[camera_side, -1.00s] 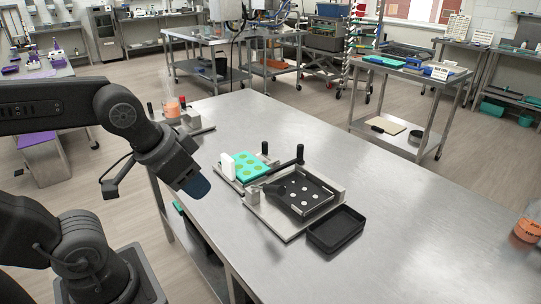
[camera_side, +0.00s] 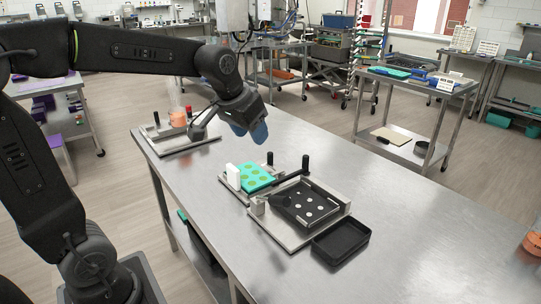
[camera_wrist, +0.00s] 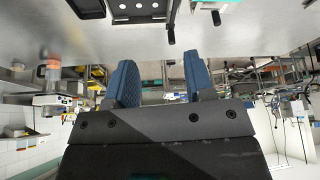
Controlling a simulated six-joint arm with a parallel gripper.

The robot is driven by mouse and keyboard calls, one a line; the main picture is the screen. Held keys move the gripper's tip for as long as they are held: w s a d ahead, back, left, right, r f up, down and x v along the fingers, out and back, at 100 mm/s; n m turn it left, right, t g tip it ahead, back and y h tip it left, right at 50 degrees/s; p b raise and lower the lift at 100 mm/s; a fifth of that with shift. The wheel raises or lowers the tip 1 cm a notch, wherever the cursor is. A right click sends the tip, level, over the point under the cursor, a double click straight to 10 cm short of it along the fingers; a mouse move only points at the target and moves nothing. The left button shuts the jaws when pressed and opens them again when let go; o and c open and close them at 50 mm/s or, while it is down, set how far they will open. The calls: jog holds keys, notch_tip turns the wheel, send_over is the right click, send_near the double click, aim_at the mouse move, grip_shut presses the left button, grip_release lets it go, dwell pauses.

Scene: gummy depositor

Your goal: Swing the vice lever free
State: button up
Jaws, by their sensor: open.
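A metal clamping fixture (camera_side: 276,228) on the steel table holds a black tray with pale round spots (camera_side: 321,212). A lever with an upright black handle (camera_side: 305,163) stands at its back edge. A second black handle (camera_side: 270,158) stands farther back, by a teal mould with green rounds (camera_side: 257,178). Which handle belongs to the vice I cannot tell. Both handles also show at the top of the wrist view (camera_wrist: 171,32). My gripper (camera_side: 250,131) is above the table, behind and left of both handles, apart from them. Its blue fingers (camera_wrist: 158,62) are spread with nothing between them.
An empty black bin (camera_side: 340,241) lies in front of the fixture. A white block (camera_side: 233,177) stands left of the mould. Another metal station (camera_side: 181,142) with an orange container (camera_side: 178,117) is at the table's far left end.

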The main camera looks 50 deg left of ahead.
jog(key=w+a+f+n, duration=0.2)
jog(key=w+a+f, duration=0.2)
jog(key=w+a, duration=0.65)
jog(key=n+g+y, duration=0.1)
send_near(270, 153)
jog(key=x, duration=1)
jog(key=shift+w+f, duration=0.1)
jog(key=shift+f, duration=0.1)
jog(key=shift+c, duration=0.2)
grip_shut()
